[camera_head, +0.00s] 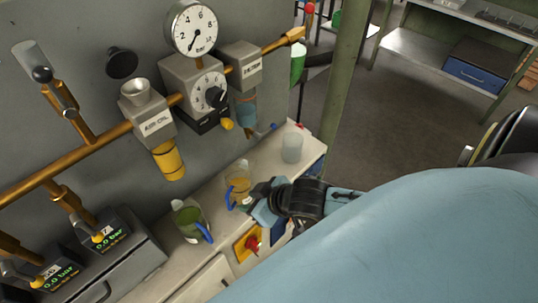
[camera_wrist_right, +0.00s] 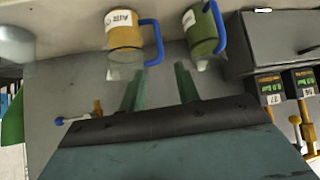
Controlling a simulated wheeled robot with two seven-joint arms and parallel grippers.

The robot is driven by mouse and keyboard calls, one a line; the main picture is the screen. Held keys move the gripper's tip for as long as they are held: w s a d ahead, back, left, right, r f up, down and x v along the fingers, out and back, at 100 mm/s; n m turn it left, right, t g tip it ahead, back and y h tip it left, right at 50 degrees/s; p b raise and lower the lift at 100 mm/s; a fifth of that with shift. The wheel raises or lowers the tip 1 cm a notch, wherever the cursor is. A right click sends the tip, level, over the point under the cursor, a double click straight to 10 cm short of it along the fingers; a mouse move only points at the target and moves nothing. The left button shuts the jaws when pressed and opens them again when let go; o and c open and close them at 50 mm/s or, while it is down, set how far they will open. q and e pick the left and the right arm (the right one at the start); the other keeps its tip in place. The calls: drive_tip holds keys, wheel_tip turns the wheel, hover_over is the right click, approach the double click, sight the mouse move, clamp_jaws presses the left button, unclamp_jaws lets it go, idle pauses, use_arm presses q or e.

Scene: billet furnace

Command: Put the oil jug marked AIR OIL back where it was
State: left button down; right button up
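The amber oil jug (camera_head: 238,186) with a blue handle stands on the bench; in the right wrist view the amber jug (camera_wrist_right: 124,40) has a pale label that is hard to read. My right gripper (camera_head: 256,199) is just right of it in the head view. In the right wrist view my right gripper (camera_wrist_right: 160,76) has its two fingers apart, with nothing between them, and the blue handle just beyond the tips. A green oil jug (camera_head: 188,221), also blue-handled, stands to the left; it shows in the right wrist view (camera_wrist_right: 203,34). My left gripper is not in view.
A clear container (camera_head: 292,147) stands on the bench (camera_head: 222,262) to the right. The AIR OIL lubricator (camera_head: 158,128) with its yellow bowl hangs on the wall above. A red-knobbed switch (camera_head: 251,244) is on the bench front. Grey boxes with displays (camera_head: 105,234) stand left.

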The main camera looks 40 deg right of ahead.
drive_tip(key=shift+d, duration=0.1)
drive_tip(key=s+d+f+m+g+h, duration=0.1)
drive_tip(key=s+d+f, duration=0.15)
drive_tip(key=f, duration=0.45)
drive_tip(key=s+d+f+g+h, duration=0.1)
drive_tip(key=s+d+f, duration=0.15)
drive_tip(key=f, duration=0.55)
drive_tip(key=s+d+f+m+g+h, duration=0.1)
drive_tip(key=d+f, duration=0.2)
drive_tip(key=f, duration=0.4)
drive_tip(key=s+a+f+g, duration=0.1)
drive_tip(key=s+f+g, duration=0.1)
drive_tip(key=s+f, duration=0.5)
drive_tip(key=s+a+f+g, duration=0.2)
drive_tip(key=s+f, duration=0.6)
drive_tip(key=s, duration=1)
drive_tip(key=shift+s+a, duration=0.2)
drive_tip(key=shift+a, duration=0.1)
